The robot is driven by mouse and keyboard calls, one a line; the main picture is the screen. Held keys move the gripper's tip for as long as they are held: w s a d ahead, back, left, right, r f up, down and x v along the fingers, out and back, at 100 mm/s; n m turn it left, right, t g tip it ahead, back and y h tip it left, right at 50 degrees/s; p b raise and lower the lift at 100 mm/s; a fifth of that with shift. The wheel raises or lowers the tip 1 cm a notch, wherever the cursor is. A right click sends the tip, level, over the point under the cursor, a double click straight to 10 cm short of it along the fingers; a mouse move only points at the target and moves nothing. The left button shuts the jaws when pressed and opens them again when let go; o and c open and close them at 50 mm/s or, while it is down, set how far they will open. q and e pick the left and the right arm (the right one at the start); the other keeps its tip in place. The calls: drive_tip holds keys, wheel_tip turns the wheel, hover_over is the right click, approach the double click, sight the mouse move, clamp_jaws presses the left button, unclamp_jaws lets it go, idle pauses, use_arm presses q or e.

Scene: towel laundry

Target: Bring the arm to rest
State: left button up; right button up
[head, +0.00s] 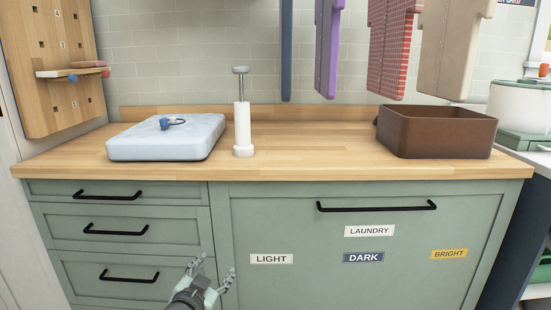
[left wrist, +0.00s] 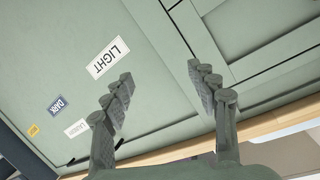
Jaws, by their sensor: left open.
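My left gripper (head: 213,283) is in front of the green cabinet (head: 330,230), at the bottom of the head view. Its two fingers are spread apart and nothing is between them. In the left wrist view the open fingers (left wrist: 165,95) stand before the cabinet front, with the LIGHT label (left wrist: 107,57) beyond the left finger. My right gripper does not show in either view.
Several cloths hang above. Black handles (head: 377,208) stick out from the cabinet front. The middle of the counter is clear.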

use_arm(q)
drive_tip(key=s+a+f+n+g+y, duration=0.1)
drive_tip(key=s+a+f+g, duration=0.2)
drive_tip(key=s+f, duration=0.7)
drive_tip(key=s+a+f+n+g+y, duration=0.1)
drive_tip(key=s+a+f+g, duration=0.3)
drive_tip(key=s+f, duration=0.5)
drive_tip(key=s+a+f+n+g+y, duration=0.1)
drive_tip(key=s+a+f+g, duration=0.3)
drive_tip(key=s+f, duration=0.6)
drive_tip(key=s+n, duration=0.1)
drive_tip(key=s, duration=0.4)
drive_tip(key=shift+s+a+f+n+g, duration=0.15)
drive_tip(key=shift+s+f+n+g, duration=0.15)
drive_tip(key=shift+s+f+g, duration=0.1)
